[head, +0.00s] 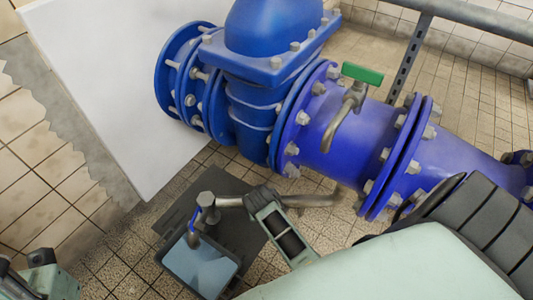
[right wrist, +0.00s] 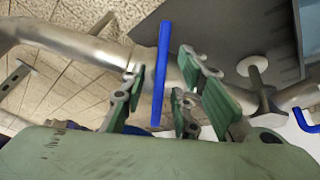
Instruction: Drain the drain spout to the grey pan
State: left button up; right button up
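The drain spout (head: 228,201) is a grey metal pipe running across below the big blue pipe, bending down at its left end over the grey pan (head: 205,268). A small blue handle (head: 195,214) is at that bend. The pan has a dark rim and a pale blue-grey inside; I cannot tell if it holds liquid. My right gripper (head: 265,203) is at the pipe, right of the bend. In the right wrist view its green-padded fingers (right wrist: 163,78) are open, on both sides of a blue lever (right wrist: 162,70). My left gripper (head: 40,275) shows partly at the bottom left.
The blue pipe (head: 340,140) with flanges and bolts crosses above the spout. A bent metal cock with a green handle (head: 362,74) sticks out from it. A dark flat plate (head: 235,190) lies beneath the spout. A white panel (head: 110,90) stands at the left.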

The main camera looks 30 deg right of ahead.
jog(key=shift+w+d+f, duration=0.2)
jog(key=shift+f, duration=0.4)
